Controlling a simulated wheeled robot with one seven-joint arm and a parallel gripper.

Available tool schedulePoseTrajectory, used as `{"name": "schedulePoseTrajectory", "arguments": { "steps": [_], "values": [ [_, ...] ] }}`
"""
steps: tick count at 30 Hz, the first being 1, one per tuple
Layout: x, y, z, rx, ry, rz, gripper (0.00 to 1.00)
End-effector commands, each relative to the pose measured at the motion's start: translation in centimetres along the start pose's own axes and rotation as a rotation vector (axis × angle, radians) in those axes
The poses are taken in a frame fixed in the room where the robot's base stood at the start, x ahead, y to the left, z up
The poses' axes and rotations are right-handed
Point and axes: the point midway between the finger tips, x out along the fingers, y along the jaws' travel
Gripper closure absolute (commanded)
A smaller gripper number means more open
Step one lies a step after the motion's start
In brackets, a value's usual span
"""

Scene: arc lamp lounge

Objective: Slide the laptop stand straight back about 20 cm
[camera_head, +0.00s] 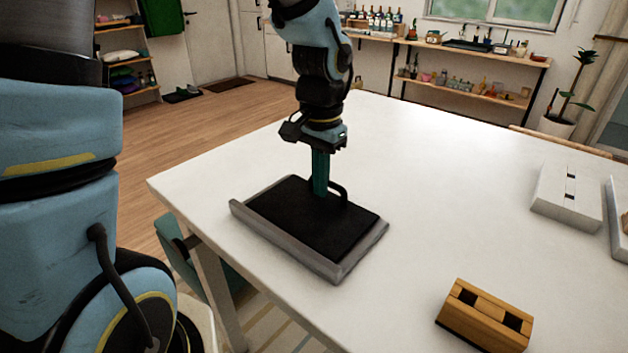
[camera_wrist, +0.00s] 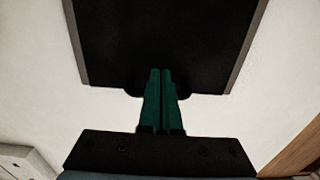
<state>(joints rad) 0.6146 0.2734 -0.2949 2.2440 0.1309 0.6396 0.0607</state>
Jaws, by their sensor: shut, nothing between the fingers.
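The laptop stand (camera_head: 312,222) is a flat black panel with a grey rim, lying on the white table near its front left edge. A black loop handle rises at its far edge. My gripper (camera_head: 320,190) points down with its green fingers shut and empty, at the stand's far edge beside the handle. In the wrist view the stand (camera_wrist: 165,40) fills the top middle, and my shut fingertips (camera_wrist: 160,72) overlap its edge. I cannot tell whether the fingers touch the stand.
The white table (camera_head: 440,190) is clear behind and to the right of the stand. A wooden block with dark slots (camera_head: 486,312) lies at the front right. A white slotted block (camera_head: 567,198) lies further right. A teal chair (camera_head: 175,245) is by the table's left edge.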

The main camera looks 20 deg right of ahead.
Motion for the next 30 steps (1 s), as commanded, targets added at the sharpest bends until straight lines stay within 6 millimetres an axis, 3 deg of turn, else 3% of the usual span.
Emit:
{"name": "schedulePoseTrajectory", "arguments": {
  "steps": [11, 14, 24, 30],
  "values": [
    [0.0, 0.0, -0.6, 0.001, 0.000, 0.000, 1.00],
    [0.0, 0.0, -2.5, 0.003, 0.001, 0.001, 1.00],
    [-0.1, 0.1, -12.2, 0.003, 0.001, 0.001, 1.00],
    [-0.1, 0.0, -15.9, 0.000, 0.001, 0.000, 1.00]
  ]
}}
